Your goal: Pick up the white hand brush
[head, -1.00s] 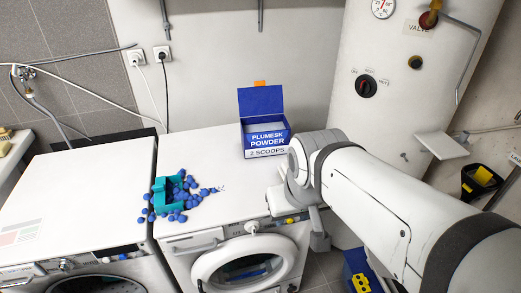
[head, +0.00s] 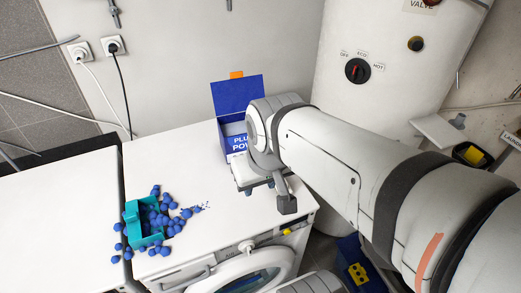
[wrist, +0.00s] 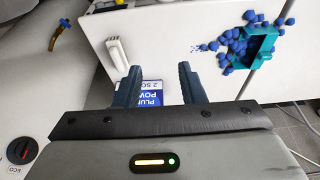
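The white hand brush (wrist: 115,48) shows in the wrist view as a long white piece with a bristled-looking side. It lies near the edge of the white washing machine top (wrist: 165,35), left of my gripper's fingers. I cannot make it out in the head view, where my arm covers part of that machine top. My gripper (wrist: 157,78) has its two dark fingers wide apart, with nothing held between them. The brush is beyond and to the left of the left finger, apart from it.
A blue powder box (head: 238,97) with its lid up stands at the back, partly behind my arm. A teal basket (head: 131,210) lies with several blue balls (head: 160,218) spilled around it. A white boiler (head: 365,100) stands at the right. The middle of the machine top is clear.

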